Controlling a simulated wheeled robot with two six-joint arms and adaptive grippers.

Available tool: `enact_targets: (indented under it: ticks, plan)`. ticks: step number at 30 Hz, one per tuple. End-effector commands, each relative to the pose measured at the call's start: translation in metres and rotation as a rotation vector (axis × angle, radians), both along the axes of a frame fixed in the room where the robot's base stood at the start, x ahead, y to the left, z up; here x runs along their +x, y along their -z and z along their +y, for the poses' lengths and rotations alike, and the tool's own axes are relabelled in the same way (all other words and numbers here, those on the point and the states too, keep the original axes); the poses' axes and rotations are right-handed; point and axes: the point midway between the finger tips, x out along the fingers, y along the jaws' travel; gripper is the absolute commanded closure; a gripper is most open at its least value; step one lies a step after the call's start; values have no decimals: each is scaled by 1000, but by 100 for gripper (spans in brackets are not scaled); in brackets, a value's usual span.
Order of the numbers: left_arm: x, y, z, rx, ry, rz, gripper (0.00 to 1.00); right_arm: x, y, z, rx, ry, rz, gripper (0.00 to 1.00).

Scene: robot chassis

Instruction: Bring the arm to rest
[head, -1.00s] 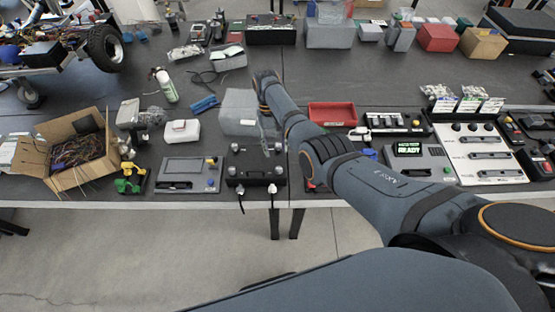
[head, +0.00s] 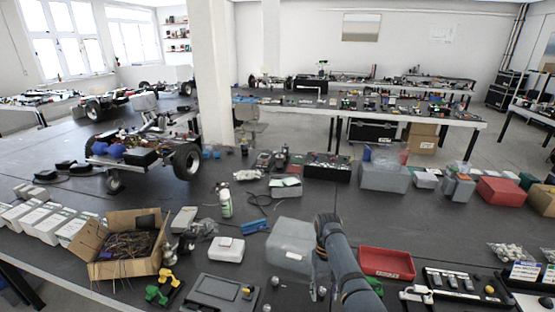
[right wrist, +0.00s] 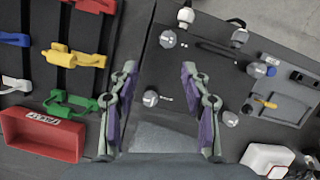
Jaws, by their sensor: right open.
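My right arm (head: 345,265) reaches in from the bottom of the head view over the dark table. My right gripper (right wrist: 159,72) shows in the right wrist view with its two purple-padded fingers spread wide apart. Nothing is between the fingers, and it points down at the table. In the head view it is mostly hidden behind my forearm. My left gripper is in neither view.
A red tray (head: 386,263) lies right of my arm. A white box (head: 227,249), a dark grey panel (head: 222,294) and a cardboard box of wires (head: 125,243) are to the left. A wheeled chassis (head: 150,145) stands further back. A pillar (head: 215,75) rises behind.

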Motion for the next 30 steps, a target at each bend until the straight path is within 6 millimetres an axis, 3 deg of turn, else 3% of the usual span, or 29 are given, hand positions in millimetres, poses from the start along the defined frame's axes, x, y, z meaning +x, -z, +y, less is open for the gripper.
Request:
enact_targets:
  ticks: [1, 3, 9, 12, 18, 30]
  plan:
    - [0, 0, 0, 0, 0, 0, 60, -15, 23, -12, -2, 17, -36, 53]
    - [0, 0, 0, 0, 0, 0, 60, -34, 44, -28, -9, 32, -107, 53]
    - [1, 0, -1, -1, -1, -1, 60, -98, 64, -62, -45, 33, -283, 53]
    - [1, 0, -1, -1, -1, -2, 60, -131, 58, -74, -65, 17, -365, 53]
    - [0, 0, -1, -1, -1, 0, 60, -177, 33, -82, -85, -24, -474, 53]
    - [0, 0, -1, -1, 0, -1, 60, -235, -25, -79, -92, -97, -614, 53]
